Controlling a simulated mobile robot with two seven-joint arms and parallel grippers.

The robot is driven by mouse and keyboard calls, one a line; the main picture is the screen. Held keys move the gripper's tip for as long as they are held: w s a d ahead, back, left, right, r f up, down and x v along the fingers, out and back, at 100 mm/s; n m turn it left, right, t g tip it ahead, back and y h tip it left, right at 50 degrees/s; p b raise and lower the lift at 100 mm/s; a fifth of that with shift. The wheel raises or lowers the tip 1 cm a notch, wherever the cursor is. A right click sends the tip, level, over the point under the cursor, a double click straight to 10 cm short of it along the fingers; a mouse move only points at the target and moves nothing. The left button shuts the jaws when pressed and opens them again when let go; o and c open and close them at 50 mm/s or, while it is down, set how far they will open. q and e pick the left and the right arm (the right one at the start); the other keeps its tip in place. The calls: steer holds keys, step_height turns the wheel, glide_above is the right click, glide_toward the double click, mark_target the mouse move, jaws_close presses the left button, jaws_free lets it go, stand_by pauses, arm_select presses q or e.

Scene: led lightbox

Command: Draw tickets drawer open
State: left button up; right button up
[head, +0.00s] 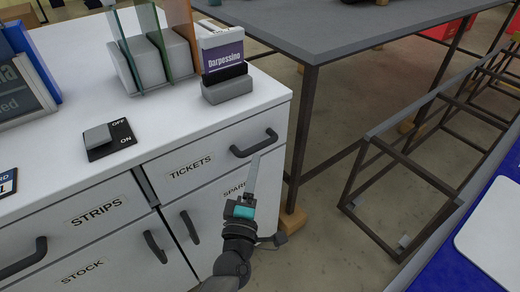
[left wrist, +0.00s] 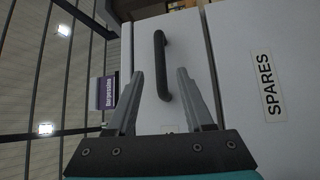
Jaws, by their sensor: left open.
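The tickets drawer (head: 210,166) is the upper right drawer of the white cabinet, labelled TICKETS, and its front looks flush with the cabinet. Its dark bar handle (head: 255,143) is near the right end of the front. My left gripper (head: 256,160) is in front of the drawer with its fingertips close to the handle. In the left wrist view the gripper (left wrist: 160,73) is open, and the handle (left wrist: 161,50) shows between and beyond the fingers. I cannot tell whether a finger touches it. My right gripper is not in view.
Below is the SPARES door (left wrist: 240,75); to the left are the STRIPS drawer (head: 75,225) and STOCK door (head: 85,275). An ON/OFF switch (head: 98,138) and a Darpessing box (head: 222,50) stand on the cabinet top. A grey table (head: 330,30) is close on the right.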

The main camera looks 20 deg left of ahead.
mark_target(259, 144)
arm_select(q)
steer(key=shift+w+a+r+b, duration=0.15)
steer(key=shift+w+b, duration=0.15)
steer(key=shift+w, duration=0.95)
steer(key=shift+w+a+r+b, duration=0.1)
steer(key=shift+w+r+b, duration=0.15)
steer(key=shift+w, duration=1.05)
steer(key=shift+w+a+r+b, duration=0.15)
steer(key=shift+w+b, duration=0.15)
steer(key=shift+w, duration=0.95)
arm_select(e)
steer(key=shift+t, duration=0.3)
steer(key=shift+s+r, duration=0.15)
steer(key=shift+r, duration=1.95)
arm_select(q)
steer(key=shift+c, duration=0.2)
steer(key=shift+f, duration=0.1)
jaws_close()
